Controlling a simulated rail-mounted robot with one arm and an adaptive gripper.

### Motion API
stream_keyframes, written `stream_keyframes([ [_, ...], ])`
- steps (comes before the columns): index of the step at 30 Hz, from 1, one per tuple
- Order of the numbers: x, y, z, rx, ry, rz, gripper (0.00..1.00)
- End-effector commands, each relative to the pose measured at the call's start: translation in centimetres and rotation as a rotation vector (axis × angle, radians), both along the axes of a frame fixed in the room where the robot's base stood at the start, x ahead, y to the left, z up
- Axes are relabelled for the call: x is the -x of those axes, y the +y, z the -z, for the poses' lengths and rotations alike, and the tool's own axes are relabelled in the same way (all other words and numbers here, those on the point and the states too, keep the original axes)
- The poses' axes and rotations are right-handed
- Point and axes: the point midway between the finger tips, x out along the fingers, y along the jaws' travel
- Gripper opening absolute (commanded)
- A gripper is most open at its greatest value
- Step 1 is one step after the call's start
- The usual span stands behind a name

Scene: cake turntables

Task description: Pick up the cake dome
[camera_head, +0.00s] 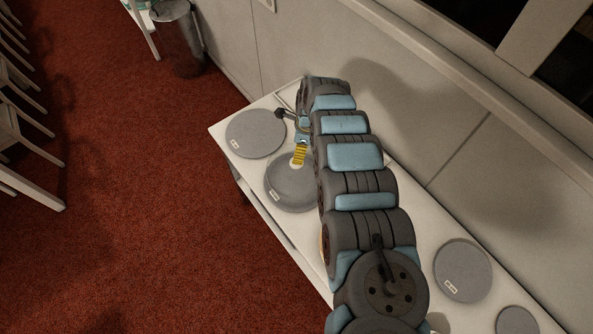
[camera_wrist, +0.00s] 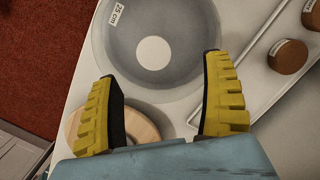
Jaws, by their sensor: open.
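A round grey dome-like piece (camera_head: 284,190) with a small label sits on the white table, partly hidden by my arm. In the wrist view the grey round piece (camera_wrist: 120,55) carries a "25 cm" label and a pale round spot (camera_wrist: 153,53) at its middle, which looks like a knob. My gripper (camera_wrist: 161,68) is open, its yellow ribbed fingers on either side below the pale spot, with nothing between them. In the head view a yellow finger (camera_head: 300,154) shows over the far part of the grey piece. I cannot tell whether it touches.
Another flat grey disc (camera_head: 255,133) lies beyond on the white table (camera_head: 221,133), and more discs (camera_head: 463,270) lie at the near right. The wrist view shows a wooden round (camera_wrist: 140,127) behind the left finger and brown cylinders (camera_wrist: 287,57) on a white tray. A wall borders the right.

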Motion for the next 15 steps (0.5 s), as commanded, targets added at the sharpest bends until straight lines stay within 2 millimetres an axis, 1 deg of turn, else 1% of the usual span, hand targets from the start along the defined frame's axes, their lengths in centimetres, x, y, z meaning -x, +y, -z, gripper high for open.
stream_keyframes([
  [1, 0.2, 0.1, 0.6, -0.002, 0.004, 0.000, 0.81],
  [3, 0.2, 0.1, 1.2, -0.001, 0.005, 0.001, 0.81],
  [9, 0.1, 0.4, 2.6, -0.001, 0.004, 0.000, 0.81],
  [15, 0.2, 0.4, 3.3, 0.000, 0.005, 0.000, 0.81],
])
